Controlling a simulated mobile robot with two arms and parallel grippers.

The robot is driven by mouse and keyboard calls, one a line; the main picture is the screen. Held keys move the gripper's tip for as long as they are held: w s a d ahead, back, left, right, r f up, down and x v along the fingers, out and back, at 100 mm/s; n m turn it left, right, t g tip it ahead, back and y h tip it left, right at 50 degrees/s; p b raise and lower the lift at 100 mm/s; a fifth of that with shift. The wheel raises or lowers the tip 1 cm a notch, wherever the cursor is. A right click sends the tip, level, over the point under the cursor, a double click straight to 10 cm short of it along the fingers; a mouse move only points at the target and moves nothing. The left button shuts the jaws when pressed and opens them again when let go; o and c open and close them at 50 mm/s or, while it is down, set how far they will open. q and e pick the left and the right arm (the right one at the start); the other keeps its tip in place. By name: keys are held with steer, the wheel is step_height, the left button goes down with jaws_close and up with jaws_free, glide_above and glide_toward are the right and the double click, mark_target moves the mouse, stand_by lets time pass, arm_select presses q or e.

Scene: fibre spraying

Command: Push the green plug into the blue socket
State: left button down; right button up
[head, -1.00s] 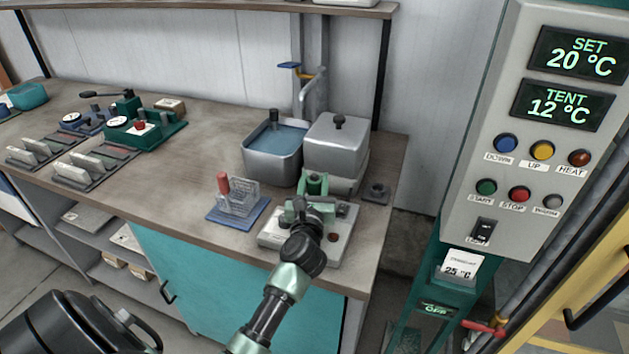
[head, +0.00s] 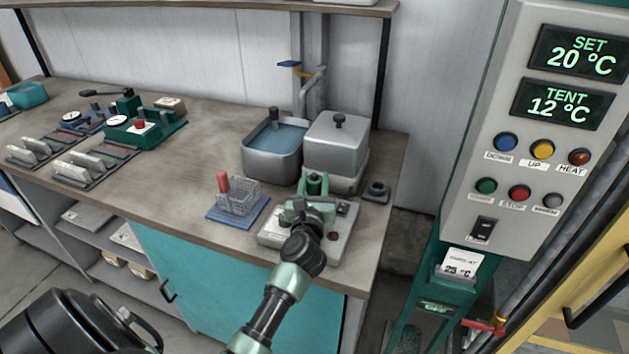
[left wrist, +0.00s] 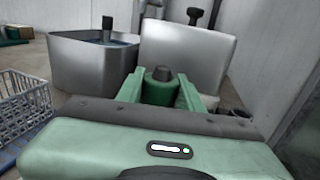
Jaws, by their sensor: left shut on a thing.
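My left gripper (head: 315,186) is over a pale boxy unit near the counter's right end. In the left wrist view, its two green fingers (left wrist: 162,95) are shut on the green plug (left wrist: 158,90), a green round body with a dark grey top. The plug's lower part is hidden by the gripper, so I cannot tell whether it touches the unit. No blue socket shows clearly; the spot under the gripper is hidden. My right gripper is not in view.
The pale unit (head: 343,236) has a red button. Behind it stand a lidded metal box (head: 337,142) and an open water basin (head: 273,165). A wire basket (head: 240,195) on a blue mat is to the left. A small dark fitting (head: 377,191) is to the right.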

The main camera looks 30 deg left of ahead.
mark_target(313, 191)
arm_select(q)
steer(key=shift+f+b, duration=0.35)
steer(key=shift+f, duration=0.15)
steer(key=c, duration=1.1)
jaws_free()
steer(key=shift+c, duration=0.2)
steer(key=o, duration=0.3)
steer(key=shift+f, duration=0.1)
steer(key=shift+s+d+f, duration=0.15)
steer(key=shift+s+d, duration=0.15)
steer(key=shift+s, duration=0.2)
steer(key=v, duration=0.5)
steer(key=shift+s+d+b, duration=0.15)
steer(key=shift+s+b, duration=0.15)
steer(key=shift+b, duration=0.05)
steer(key=shift+s+d+r, duration=0.25)
steer(key=shift+s, duration=0.2)
steer(key=shift+r, duration=0.1)
steer(key=shift+r, duration=0.1)
